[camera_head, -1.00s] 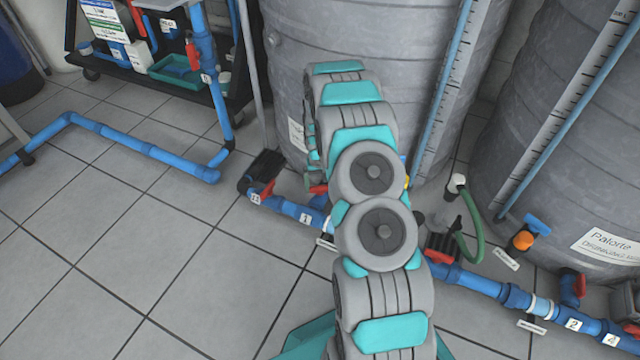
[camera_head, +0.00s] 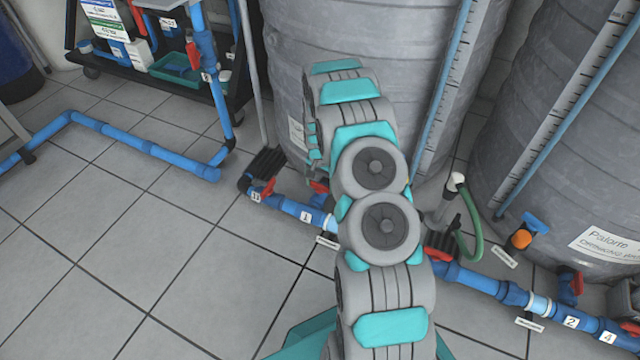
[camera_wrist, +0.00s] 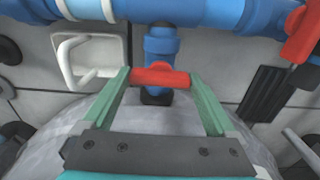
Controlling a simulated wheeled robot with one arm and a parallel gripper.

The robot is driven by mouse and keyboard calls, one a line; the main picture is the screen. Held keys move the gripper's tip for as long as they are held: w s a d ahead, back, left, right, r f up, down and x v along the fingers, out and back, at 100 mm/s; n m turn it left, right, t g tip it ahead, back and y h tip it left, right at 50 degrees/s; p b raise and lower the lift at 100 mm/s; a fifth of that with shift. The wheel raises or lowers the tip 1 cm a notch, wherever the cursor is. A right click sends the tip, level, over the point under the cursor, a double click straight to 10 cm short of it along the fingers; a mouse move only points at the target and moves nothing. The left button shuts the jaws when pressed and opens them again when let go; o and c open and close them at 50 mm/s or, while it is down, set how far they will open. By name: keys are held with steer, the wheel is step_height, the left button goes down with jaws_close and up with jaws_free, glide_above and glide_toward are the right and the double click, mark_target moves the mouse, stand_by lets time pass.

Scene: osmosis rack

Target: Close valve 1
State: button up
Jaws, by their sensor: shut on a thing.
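In the wrist view, a red valve handle (camera_wrist: 160,77) sits on a short blue branch pipe (camera_wrist: 162,47) with a dark lower end. The handle lies crosswise to that branch. My gripper (camera_wrist: 158,74) has its two green fingers at either end of the handle and is shut on it. In the head view, a label "1" (camera_head: 306,216) is on the blue floor pipe (camera_head: 290,207). A red handle (camera_head: 320,187) shows partly just above that label, beside my arm. My arm hides the gripper there.
Another red handle (camera_wrist: 302,35) is at the wrist view's upper right, by the thick blue pipe (camera_wrist: 200,12). Large grey tanks (camera_head: 400,60) stand behind the pipe. A cart (camera_head: 165,75) is at the back left. The tiled floor (camera_head: 130,250) at left is mostly clear.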

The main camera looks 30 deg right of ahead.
mark_target(320, 184)
stand_by(0.4)
steer(key=o, duration=1)
step_height(320, 184, up, 7)
steer(key=shift+r+p, duration=0.1)
steer(key=shift+p, duration=0.2)
steer(key=shift+r, duration=0.3)
